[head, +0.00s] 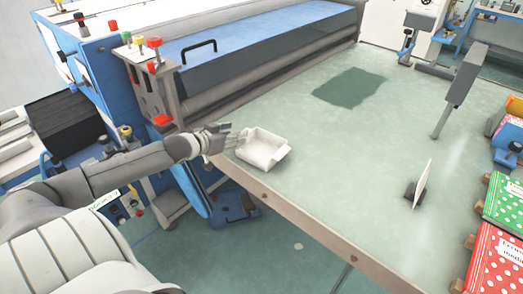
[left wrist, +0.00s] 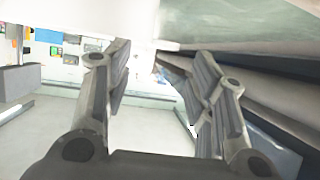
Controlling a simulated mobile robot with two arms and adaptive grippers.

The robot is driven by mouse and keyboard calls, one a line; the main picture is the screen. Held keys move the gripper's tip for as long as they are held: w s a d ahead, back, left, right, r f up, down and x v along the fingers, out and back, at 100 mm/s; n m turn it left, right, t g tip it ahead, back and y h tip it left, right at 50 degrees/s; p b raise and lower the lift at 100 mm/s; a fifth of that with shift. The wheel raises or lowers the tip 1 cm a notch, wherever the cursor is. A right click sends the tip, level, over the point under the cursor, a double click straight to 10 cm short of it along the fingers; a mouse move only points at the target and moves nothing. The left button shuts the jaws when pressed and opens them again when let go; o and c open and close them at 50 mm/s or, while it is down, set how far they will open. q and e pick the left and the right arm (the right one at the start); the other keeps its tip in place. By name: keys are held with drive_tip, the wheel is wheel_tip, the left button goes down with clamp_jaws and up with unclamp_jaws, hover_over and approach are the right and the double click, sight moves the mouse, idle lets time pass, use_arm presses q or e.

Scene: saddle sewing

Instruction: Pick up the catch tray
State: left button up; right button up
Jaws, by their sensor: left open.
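The catch tray (head: 258,151) is a shallow, white, open box. It lies at the near left edge of the pale green table (head: 330,165) in the head view. My left gripper (head: 235,138) is at the tray's left side with its fingers toward it. The two fingers are spread apart in the left wrist view (left wrist: 165,80), with nothing clearly held between them. A pale white surface fills the top of that view beyond the fingers; I cannot tell for sure that it is the tray. My right gripper does not show.
A large blue and grey machine (head: 270,38) stands along the table's back left. A dark green patch (head: 348,88) lies on the table. A small upright white card (head: 422,184) stands at the right. Red and green dotted books (head: 506,212) are at the right edge. The middle is clear.

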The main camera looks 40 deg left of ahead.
use_arm(q)
drive_tip(key=shift+p+x, duration=0.45)
drive_tip(key=shift+x, duration=2.4)
drive_tip(key=shift+s+f, duration=0.1)
drive_tip(key=shift+f, duration=0.05)
clamp_jaws()
